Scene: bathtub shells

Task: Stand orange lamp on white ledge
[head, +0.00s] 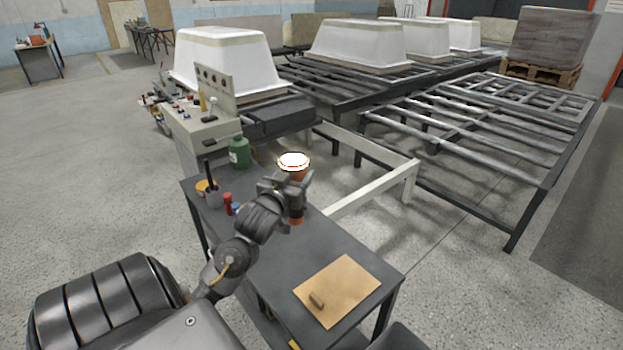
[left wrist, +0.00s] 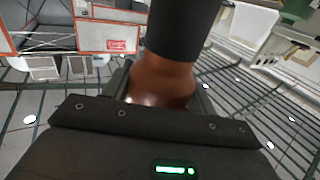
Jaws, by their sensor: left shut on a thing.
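The orange lamp (head: 293,163) is in my left gripper (head: 291,186). Its bright, glowing end with an orange rim faces up, and a dark body with an orange part shows below the fingers. The lamp is roughly upright, above the far part of the grey table. In the left wrist view the lamp (left wrist: 163,82) shows as an orange-brown section and a dark cylinder between the fingers, which hide part of it. A white ledge (head: 375,190), a long pale beam with a corner, lies beyond the table to the right, apart from the lamp. My right gripper is not in view.
The grey table (head: 285,255) holds a green bottle (head: 239,153), a cup with a tool (head: 213,195), a red item (head: 227,204) and a tan board (head: 338,290). A control console (head: 195,125) stands at the back left. Dark metal racks (head: 470,130) fill the right.

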